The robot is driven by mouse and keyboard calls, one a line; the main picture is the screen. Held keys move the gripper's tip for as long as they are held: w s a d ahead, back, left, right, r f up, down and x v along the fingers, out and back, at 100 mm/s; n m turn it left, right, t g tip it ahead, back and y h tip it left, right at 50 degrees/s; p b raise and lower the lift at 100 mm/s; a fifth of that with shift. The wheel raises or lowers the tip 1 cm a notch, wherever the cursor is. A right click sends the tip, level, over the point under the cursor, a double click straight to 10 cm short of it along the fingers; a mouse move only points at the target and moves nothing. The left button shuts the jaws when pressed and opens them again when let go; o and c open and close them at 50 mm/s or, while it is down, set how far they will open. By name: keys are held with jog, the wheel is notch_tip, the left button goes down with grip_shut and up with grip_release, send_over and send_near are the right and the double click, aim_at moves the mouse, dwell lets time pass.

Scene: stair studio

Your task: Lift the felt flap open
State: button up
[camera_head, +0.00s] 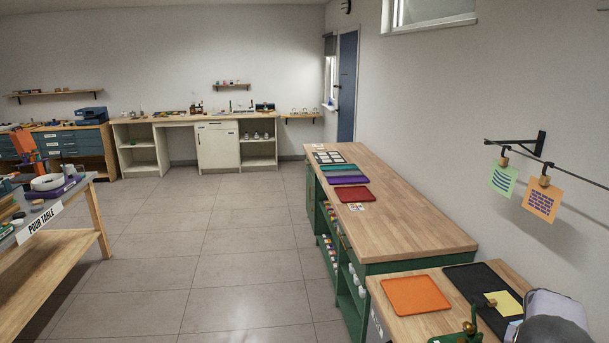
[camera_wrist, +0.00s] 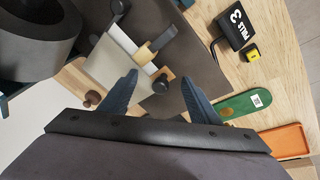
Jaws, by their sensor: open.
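My gripper (camera_wrist: 160,88) is open in the wrist view, its two blue-grey fingers apart with nothing held between them. Just beyond the fingertips is a small tan block with a dark bar (camera_wrist: 154,46). It lies at the edge of a pale grey-beige sheet (camera_wrist: 113,66). A dark grey-brown flat sheet (camera_wrist: 200,65) lies under and beyond it. I cannot tell for certain which of these sheets is the felt flap. My gripper body hides the lower part of the wrist view.
In the wrist view, a black box marked 3 (camera_wrist: 236,30), a yellow item (camera_wrist: 252,52), a green strip (camera_wrist: 245,104) and an orange tray (camera_wrist: 286,140) lie to the right. In the head view, a long wooden counter (camera_head: 425,225) adjoins the bench; wide tiled floor (camera_head: 210,255) is clear.

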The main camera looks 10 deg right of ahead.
jog(key=c, duration=0.8)
jog(key=shift+r, duration=0.1)
jog(key=shift+d+r+p, duration=0.3)
jog(key=shift+r+p, duration=0.45)
jog(key=shift+r, duration=0.1)
jog(key=shift+c, duration=0.8)
jog(key=shift+d, duration=0.15)
jog(key=shift+c, duration=0.4)
jog(key=shift+r, duration=0.15)
jog(key=shift+d+r+p, duration=0.4)
jog(key=shift+r+p, duration=0.3)
jog(key=shift+p, duration=0.25)
